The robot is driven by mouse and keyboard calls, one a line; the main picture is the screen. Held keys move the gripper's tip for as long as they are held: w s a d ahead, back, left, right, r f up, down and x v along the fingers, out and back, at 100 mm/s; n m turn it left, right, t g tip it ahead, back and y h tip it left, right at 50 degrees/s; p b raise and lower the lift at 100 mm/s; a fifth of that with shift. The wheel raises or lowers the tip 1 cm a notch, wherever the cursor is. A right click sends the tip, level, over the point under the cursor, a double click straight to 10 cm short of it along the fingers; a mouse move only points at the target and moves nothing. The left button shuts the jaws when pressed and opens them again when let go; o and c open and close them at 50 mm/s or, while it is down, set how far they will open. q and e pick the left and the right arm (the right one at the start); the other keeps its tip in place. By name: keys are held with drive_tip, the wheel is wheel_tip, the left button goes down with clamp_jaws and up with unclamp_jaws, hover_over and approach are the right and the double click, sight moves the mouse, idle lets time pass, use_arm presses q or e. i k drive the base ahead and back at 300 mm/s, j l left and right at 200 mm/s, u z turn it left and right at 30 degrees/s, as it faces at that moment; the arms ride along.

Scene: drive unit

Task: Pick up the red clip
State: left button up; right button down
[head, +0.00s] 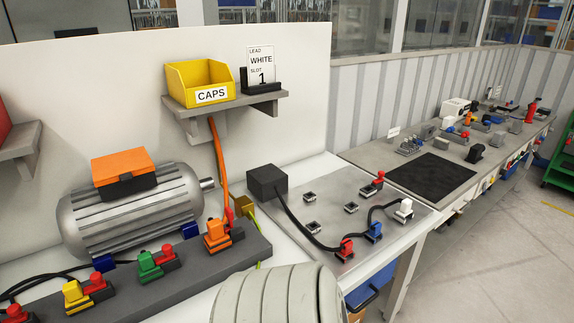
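Several red clips are in the head view, and I cannot tell which one the task means. One red clip (345,249) is at the front of the grey plate, on a black cable, beside a blue clip (374,232) and a white clip (403,210). Another red clip (378,180) stands at the plate's back edge. More red parts (168,254) sit on the dark grey base beside the green clip (149,265), the yellow clip (76,295) and the orange clip (216,237). Neither of my grippers is in view.
A silver motor (130,215) with an orange-topped box stands at left. A yellow CAPS bin (199,84) and a WHITE slot 1 card (261,68) are on a wall shelf. The grey plate (330,215) holds several empty sockets. A bench with a black mat (431,174) extends right; open floor lies beyond.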

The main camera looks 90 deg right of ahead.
sight(346, 245)
drive_tip(key=z, duration=3.2)
